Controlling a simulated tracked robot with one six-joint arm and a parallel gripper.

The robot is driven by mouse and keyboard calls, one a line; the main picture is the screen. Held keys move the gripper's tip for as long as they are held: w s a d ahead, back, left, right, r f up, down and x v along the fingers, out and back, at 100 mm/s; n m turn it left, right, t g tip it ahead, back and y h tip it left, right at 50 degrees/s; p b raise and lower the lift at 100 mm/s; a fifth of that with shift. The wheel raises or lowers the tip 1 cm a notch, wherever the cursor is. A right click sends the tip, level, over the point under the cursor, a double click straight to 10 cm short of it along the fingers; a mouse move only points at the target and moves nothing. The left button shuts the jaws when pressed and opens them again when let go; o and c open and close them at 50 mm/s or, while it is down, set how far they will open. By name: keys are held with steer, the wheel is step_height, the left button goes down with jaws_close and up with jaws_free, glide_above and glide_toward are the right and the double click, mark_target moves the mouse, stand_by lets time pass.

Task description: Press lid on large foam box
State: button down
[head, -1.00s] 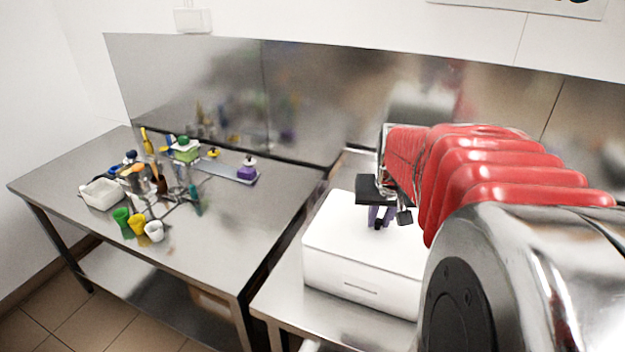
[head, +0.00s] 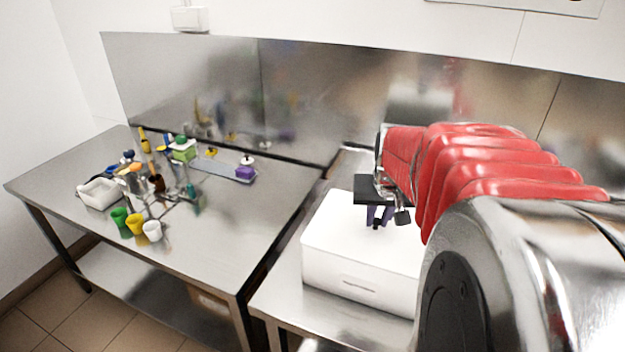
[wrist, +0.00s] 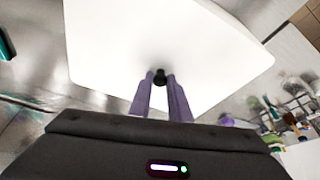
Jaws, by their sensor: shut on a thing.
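The large foam box (head: 350,285) is white and stands on the steel table at the right, with a slot-like mark on its front. Its flat white top, the lid (head: 335,220), lies on the box; I cannot make out a seam or gap between them. The lid fills much of the wrist view (wrist: 120,40). My gripper (head: 377,222) is over the lid, its purple fingers pointing down. In the wrist view the fingertips (wrist: 160,80) are closed around a small black knob (wrist: 160,72) at the lid's surface. My arm hides the box's right part.
A second steel table (head: 225,235) stands at the left, with a white tray (head: 100,193), green, yellow and white cups, bottles and tools. A narrow gap separates the tables. A steel splashback (head: 310,100) runs behind. The left table's near right part is clear.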

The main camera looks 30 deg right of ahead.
stand_by(0.3)
steer(key=c, duration=1.1)
jaws_free()
steer(key=shift+r, duration=3.5)
steer(key=shift+c, duration=0.5)
jaws_close()
steer(key=shift+f, duration=2.55)
